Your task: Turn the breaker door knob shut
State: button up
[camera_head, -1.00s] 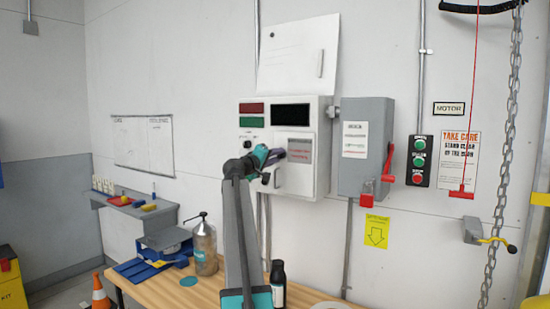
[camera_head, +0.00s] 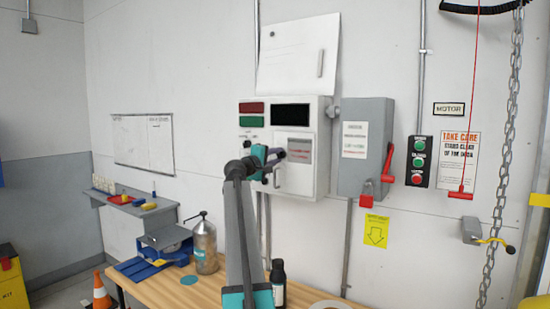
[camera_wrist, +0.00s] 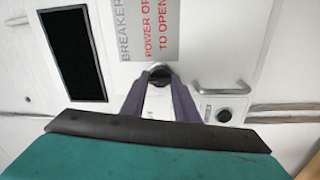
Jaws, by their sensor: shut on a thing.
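The breaker door (camera_head: 303,182) is a white panel on the front of the white control box and looks flush with it. It bears a grey label with red letters (camera_wrist: 152,30). The dark round breaker door knob (camera_wrist: 160,71) shows at the label's edge in the wrist view. My gripper (camera_wrist: 160,78) is shut on this knob, its two purple fingers on either side of it. In the head view my gripper (camera_head: 285,156) reaches the door's left part and hides the knob.
A bar handle (camera_wrist: 222,90) and a smaller black knob (camera_wrist: 225,115) are close to my fingers. A grey switch box (camera_head: 362,150) with a red lever (camera_head: 387,165) stands right of the control box. A wooden bench (camera_head: 210,287) with a bottle is below.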

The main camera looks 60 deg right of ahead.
jog(key=o, duration=1)
jog(key=shift+d, duration=0.1)
jog(key=shift+o, duration=0.2)
jog(key=shift+a, duration=0.2)
jog(key=a+b, duration=0.2)
jog(key=a, duration=1.1)
jog(key=shift+a+f+b, duration=0.25)
jog(key=shift+f+b, duration=0.15)
jog(key=shift+w, duration=0.15)
